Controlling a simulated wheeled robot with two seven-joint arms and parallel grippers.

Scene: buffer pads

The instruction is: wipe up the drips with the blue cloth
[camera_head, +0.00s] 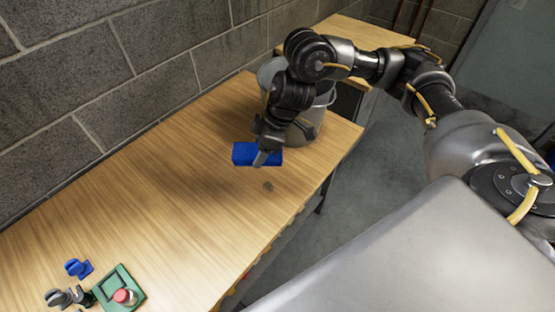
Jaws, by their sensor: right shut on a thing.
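The blue cloth (243,153) is a small folded block at the far part of the wooden table (160,190). My right gripper (264,158) is shut on its right end from above. I cannot tell whether the cloth touches the table or hangs just above it. A small dark drip mark (268,186) shows on the wood, a little nearer than the cloth. Other drips are not clearly seen; the arm's shadow darkens the wood to the left.
A grey metal bucket (320,115) stands right behind my right gripper, near the table's right edge. A green tray (120,288) with a red-topped item, a blue piece (77,268) and metal parts lie at the lower left. A block wall (100,80) runs along the back. The table's middle is clear.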

